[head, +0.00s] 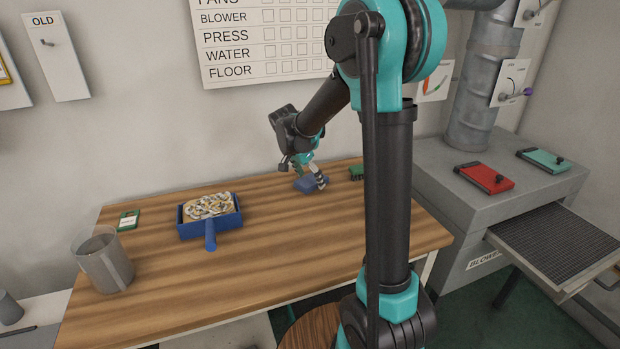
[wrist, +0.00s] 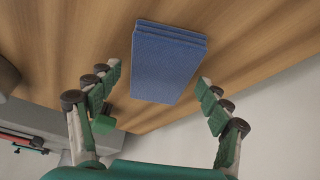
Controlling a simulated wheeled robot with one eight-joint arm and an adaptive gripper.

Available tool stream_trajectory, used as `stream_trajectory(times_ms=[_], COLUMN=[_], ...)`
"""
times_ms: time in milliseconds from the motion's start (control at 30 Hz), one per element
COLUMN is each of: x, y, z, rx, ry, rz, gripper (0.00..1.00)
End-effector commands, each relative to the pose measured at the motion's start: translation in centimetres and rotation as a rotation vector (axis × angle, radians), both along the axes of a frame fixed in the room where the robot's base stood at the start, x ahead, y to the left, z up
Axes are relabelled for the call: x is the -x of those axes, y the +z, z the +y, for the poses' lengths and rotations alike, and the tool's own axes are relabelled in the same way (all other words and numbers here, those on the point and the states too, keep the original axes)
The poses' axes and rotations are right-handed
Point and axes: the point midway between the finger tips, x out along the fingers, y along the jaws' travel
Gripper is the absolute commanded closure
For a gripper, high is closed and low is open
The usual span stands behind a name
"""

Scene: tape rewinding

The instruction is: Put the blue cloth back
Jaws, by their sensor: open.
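The blue cloth (head: 308,184) lies folded on the wooden table near its back edge, partly hidden behind my gripper. In the wrist view the blue cloth (wrist: 168,62) is a flat stacked rectangle ahead of the fingers. My gripper (head: 317,179) is just above or beside the cloth. In the wrist view my gripper (wrist: 158,80) has its two fingers wide apart, one to each side of the cloth's near part. Nothing is held between them. I cannot tell whether a finger touches the cloth.
A grey machine (head: 455,190) stands at right. The table's middle is clear.

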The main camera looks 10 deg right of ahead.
Motion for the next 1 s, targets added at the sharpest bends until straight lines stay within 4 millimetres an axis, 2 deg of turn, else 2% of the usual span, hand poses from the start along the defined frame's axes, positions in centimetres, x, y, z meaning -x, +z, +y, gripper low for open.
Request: stream_trajectory(times_ms=[133,233,500,700,833,1000], x=[0.1,0.3,1.6,2.2,2.5,2.6], y=[0.5,1.7,6.8,9.9,10.9,11.4], z=[0.1,0.5,2.3,3.3,3.7,3.8], rx=[0.000,0.000,0.000,0.000,0.000,0.000], ry=[0.001,0.001,0.002,0.001,0.001,0.000], rz=[0.000,0.000,0.001,0.000,0.000,0.000], gripper=[0.22,0.22,0.22,0.22,0.22,0.22])
